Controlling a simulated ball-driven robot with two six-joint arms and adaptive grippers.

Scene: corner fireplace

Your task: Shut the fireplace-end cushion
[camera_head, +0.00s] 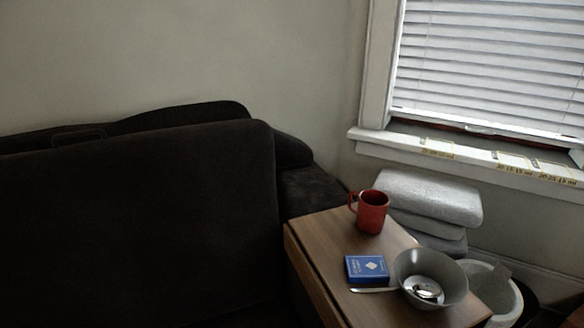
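A large dark brown sofa cushion (140,220) fills the left of the view. It stands up as a broad, nearly flat face, with its rounded top corner near the middle of the picture. Its lower edge lies outside the view or in shadow, so its hinge or seat is hidden. Behind it shows the dark sofa back (190,112), and to its right the sofa arm (305,188). I cannot tell which end of the sofa is the fireplace end, as no fireplace shows. Neither of my grippers is in view.
A wooden side table (322,246) stands right of the sofa. It holds a red mug (372,212), a blue card box (366,268) and a grey bowl (408,268). Grey folded cushions (430,197) and a white bin (496,294) stand beyond, below the window (490,60).

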